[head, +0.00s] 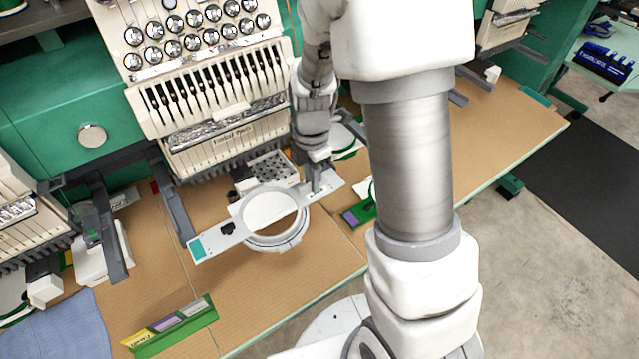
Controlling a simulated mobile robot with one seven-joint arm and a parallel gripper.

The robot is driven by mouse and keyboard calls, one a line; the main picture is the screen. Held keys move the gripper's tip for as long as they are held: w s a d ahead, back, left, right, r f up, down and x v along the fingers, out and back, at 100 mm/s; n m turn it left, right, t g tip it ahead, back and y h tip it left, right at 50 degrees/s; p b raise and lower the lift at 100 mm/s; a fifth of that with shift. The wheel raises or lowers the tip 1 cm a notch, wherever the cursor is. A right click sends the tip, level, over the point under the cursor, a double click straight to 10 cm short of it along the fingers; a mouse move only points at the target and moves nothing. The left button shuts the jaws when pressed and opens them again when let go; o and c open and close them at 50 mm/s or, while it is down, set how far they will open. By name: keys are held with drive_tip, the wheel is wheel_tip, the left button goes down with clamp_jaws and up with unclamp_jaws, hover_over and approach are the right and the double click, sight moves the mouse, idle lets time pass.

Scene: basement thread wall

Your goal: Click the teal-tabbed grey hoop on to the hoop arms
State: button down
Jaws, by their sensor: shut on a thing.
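The grey hoop (287,241) is a ring on a long flat bracket, with a teal tab (196,248) at the bracket's left end. My gripper (318,188) is shut on the bracket's right end. The hoop appears held above the tan table, in front of the middle machine head, with its bracket sloping up to the right in the picture. A dark grey hoop arm (176,207) reaches forward just left of the teal tab, and the tab looks close to its tip. Contact cannot be told. The opposite hoop arm is largely hidden behind my arm.
The embroidery head (200,75) stands behind the hoop. Another head's dark arms (107,215) are at left. A green-edged box (172,326), blue cloth (60,332) and a green-and-purple item (359,214) lie on the table (225,290). The front middle of the table is clear.

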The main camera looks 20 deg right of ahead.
drive_tip(key=w, duration=0.2)
drive_tip(key=w+a, duration=0.1)
drive_tip(key=w+f, duration=0.1)
drive_tip(key=w, duration=0.1)
drive_tip(key=shift+w+a, duration=0.3)
drive_tip(key=shift+f, duration=0.1)
idle(0.5)
drive_tip(key=c, duration=0.8)
unclamp_jaws()
